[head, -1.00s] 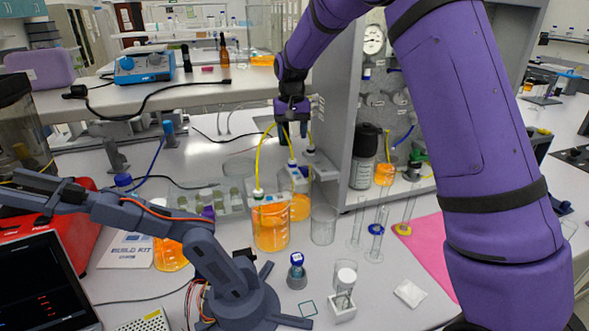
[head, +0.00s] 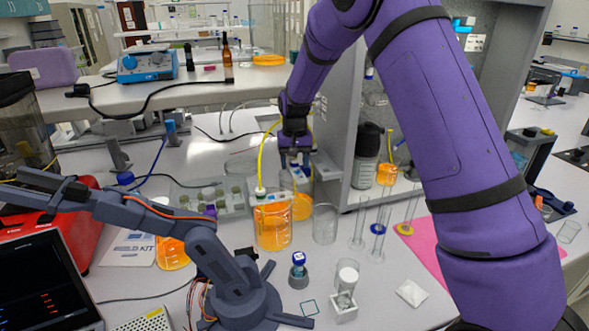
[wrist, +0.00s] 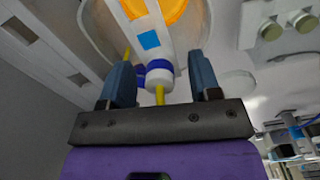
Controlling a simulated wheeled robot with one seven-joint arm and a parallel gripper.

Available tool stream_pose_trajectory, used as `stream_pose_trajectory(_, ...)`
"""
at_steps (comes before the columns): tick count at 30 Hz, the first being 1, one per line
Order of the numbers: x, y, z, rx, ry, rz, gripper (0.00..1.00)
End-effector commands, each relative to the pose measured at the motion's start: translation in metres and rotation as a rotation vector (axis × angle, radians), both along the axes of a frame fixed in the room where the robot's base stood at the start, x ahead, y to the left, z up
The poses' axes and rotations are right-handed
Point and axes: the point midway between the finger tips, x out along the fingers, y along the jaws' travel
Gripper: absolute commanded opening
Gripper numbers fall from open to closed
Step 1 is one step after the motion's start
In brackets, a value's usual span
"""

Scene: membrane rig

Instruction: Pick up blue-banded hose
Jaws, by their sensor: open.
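In the wrist view, a yellow hose end with a white collar and a blue band (wrist: 158,74) lies between the fingers of my gripper (wrist: 163,80). My gripper is open, with a finger on either side of the hose and gaps visible. A white piece with a blue square (wrist: 149,40) is just beyond the collar. In the head view, my gripper (head: 294,160) points down over the white piece (head: 300,181) by the rear orange beaker; it hides most of the hose there. Another yellow hose (head: 261,158) arches left of my gripper into the front orange beaker (head: 272,226).
A grey cabinet (head: 347,100) stands close right of my gripper. An empty glass beaker (head: 325,224) is in front. A grey small robot arm (head: 212,257) occupies the left front. A tray of vials (head: 230,196) lies left of the beakers.

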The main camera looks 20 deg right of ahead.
Motion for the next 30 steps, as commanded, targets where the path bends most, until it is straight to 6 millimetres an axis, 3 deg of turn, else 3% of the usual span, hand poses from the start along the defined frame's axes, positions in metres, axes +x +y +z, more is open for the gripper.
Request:
stream_pose_trajectory(3, 0.0, 0.0, 0.0, 0.0, 0.0, 0.0, 0.57)
stream_pose_trajectory(4, 0.0, 0.0, 0.0, 0.0, 0.0, 0.0, 0.52)
stream_pose_trajectory(9, 0.0, 0.0, 0.0, 0.0, 0.0, 0.0, 0.13)
stream_pose_trajectory(11, 0.0, 0.0, 0.0, 0.0, 0.0, 0.0, 0.02)
stream_pose_trajectory(23, 0.001, 0.0, 0.006, 0.0, -0.002, 0.0, 0.02)
stream_pose_trajectory(30, 0.0, 0.0, 0.032, 0.001, -0.003, 0.001, 0.02)
